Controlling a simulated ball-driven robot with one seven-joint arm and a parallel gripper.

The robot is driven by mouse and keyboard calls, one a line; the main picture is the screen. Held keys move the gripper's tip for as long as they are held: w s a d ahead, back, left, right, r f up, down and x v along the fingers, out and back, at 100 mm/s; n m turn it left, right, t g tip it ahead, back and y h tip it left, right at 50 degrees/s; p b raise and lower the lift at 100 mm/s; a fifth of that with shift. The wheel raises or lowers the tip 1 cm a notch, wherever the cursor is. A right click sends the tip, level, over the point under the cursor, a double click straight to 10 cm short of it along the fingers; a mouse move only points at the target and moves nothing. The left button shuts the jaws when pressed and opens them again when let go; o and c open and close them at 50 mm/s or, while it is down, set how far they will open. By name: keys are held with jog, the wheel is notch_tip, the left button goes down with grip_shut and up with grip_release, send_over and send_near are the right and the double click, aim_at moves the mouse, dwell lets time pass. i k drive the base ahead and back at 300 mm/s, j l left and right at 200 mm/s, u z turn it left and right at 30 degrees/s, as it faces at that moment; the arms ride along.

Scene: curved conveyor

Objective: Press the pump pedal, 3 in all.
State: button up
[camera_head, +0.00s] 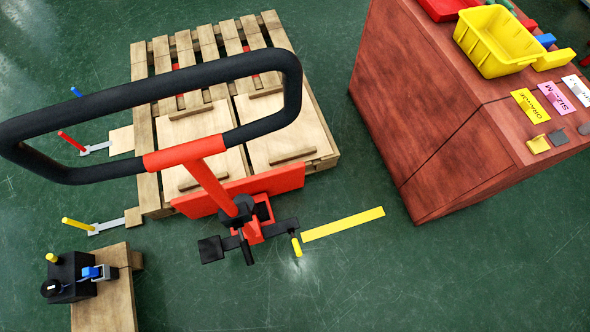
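A red and black pallet jack (250,206) stands at the front edge of a wooden pallet (148,165). Its large looped black handle (130,92) with a red grip section spans the upper left. Low at its base, a flat square black pedal (211,249) sticks out to the left. A yellow-tipped lever (296,246) sticks out to the right, and a short black bar (246,250) points forward between them. No label shows which is the pump pedal; the square pad looks most like a foot pedal. My gripper is not in view.
A reddish-brown bench (440,120) with a yellow bin (497,42) stands at right. A yellow floor strip (343,224) lies right of the jack. A wooden stand (108,300) bearing a black box (72,277) is at lower left. Green floor in front is clear.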

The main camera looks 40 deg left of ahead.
aim_at(211, 250)
jog(key=k+l+u, duration=0.45)
jog(key=k+u, duration=0.15)
jog(key=k+j+u, duration=0.25)
jog(key=k+u, duration=0.15)
jog(key=u, duration=0.5)
